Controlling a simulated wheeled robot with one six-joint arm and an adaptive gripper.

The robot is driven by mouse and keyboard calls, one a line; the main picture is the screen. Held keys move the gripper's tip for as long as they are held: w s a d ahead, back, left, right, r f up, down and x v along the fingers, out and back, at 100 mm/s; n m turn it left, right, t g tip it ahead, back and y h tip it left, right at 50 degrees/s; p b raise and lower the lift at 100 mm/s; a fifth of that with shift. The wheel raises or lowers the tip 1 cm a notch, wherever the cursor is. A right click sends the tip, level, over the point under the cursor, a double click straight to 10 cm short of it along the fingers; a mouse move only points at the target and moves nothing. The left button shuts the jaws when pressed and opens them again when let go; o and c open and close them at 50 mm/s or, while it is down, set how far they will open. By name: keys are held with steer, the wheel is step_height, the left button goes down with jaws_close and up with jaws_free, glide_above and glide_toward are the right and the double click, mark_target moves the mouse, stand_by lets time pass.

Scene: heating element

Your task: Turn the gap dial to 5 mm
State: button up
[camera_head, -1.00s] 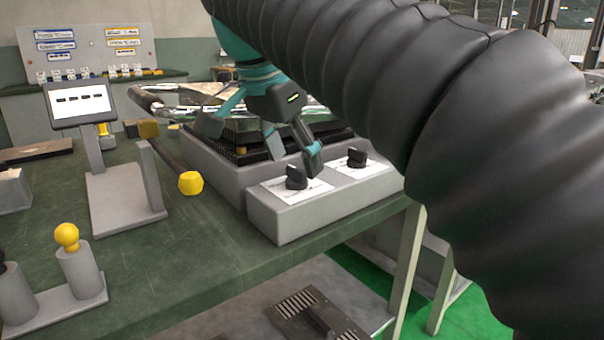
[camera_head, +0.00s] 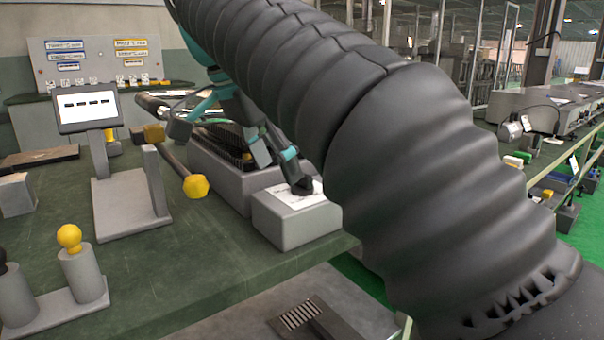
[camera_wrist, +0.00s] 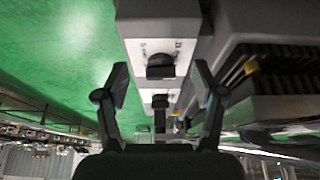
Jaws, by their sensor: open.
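A grey control box (camera_head: 290,232) stands at the table's right edge. A black dial (camera_head: 302,187) sits on its white label plate. In the wrist view two black dials show in line: a nearer one (camera_wrist: 160,66) and a farther one (camera_wrist: 160,101). The label print is too small to read, so I cannot tell which is the gap dial or its setting. My gripper (camera_head: 276,158) is over the box, near the dial's upper left. In the wrist view my gripper (camera_wrist: 160,78) is open, with its fingers on both sides of the dials, apart from them. My arm hides the box's right part in the head view.
A grey unit with a black ribbed top (camera_head: 222,178) adjoins the box. A rod with a yellow end (camera_head: 195,186), a display stand (camera_head: 88,107) and a yellow-knobbed post (camera_head: 69,238) stand to the left. The table (camera_head: 200,265) is clear in front.

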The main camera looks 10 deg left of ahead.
mark_target(302, 182)
steer(key=w+d, duration=0.1)
steer(key=w+d+f+b, duration=0.1)
steer(key=w, duration=0.1)
steer(key=shift+d+f, duration=0.15)
steer(key=shift+d, duration=0.1)
steer(key=shift+b+x, duration=0.3)
steer(key=shift+x, duration=0.55)
steer(key=c, duration=1.1)
